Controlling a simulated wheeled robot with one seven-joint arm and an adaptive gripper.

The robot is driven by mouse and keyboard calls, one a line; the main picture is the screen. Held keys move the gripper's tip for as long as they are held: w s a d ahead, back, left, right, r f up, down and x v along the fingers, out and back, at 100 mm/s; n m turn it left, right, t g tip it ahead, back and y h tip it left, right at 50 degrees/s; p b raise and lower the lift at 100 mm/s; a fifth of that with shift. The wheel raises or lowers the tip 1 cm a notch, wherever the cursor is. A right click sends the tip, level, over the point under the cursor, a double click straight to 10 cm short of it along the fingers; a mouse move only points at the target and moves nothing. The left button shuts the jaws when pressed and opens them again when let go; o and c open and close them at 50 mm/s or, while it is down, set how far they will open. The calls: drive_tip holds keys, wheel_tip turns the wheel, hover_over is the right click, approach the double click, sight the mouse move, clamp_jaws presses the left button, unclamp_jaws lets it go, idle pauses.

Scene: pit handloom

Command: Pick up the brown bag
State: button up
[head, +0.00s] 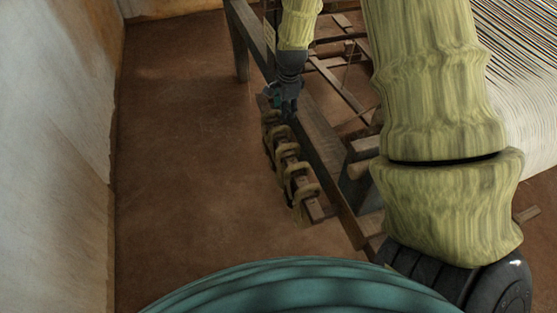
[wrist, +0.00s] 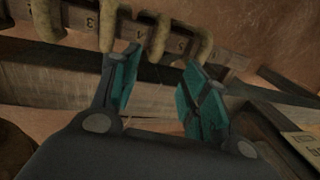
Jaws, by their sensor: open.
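I cannot make out a brown bag for certain in either view. A dark brown rounded shape (wrist: 14,150) shows at the lower left edge of the wrist view, cut off by the frame, and I cannot tell what it is. My gripper (wrist: 160,68) is open, with its teal finger pads apart and nothing between them. In the head view my gripper (head: 287,97) hangs at the far end of a wooden rack (head: 314,210) beside the loom. Several tan loops (wrist: 158,36) hang on this rack, which bears numbers, just beyond my fingertips.
The wooden loom frame (head: 323,140) runs right beside the rack, with pale warp threads (head: 525,75) at upper right. A pale card with markings (wrist: 302,143) shows at the wrist view's right edge. Brown floor (head: 190,170) lies clear left of the rack, up to a pale wall (head: 60,150).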

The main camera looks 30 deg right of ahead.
sight(281, 127)
drive_tip(key=f, duration=0.2)
drive_tip(key=w+f, duration=0.1)
drive_tip(key=f, duration=0.4)
drive_tip(key=shift+w+d+b, duration=0.2)
drive_tip(key=shift+w+b, duration=0.05)
drive_tip(key=shift+b, duration=0.05)
drive_tip(key=shift+a+f, duration=0.1)
drive_tip(key=shift+f, duration=0.5)
drive_tip(key=shift+w+a+f+p, duration=0.1)
drive_tip(key=shift+w+f+p, duration=0.1)
drive_tip(key=shift+f, duration=0.85)
drive_tip(key=shift+w+f+p, duration=0.1)
drive_tip(key=shift+w+f, duration=0.05)
drive_tip(key=shift+f, duration=0.85)
clamp_jaws()
drive_tip(key=shift+r, duration=0.1)
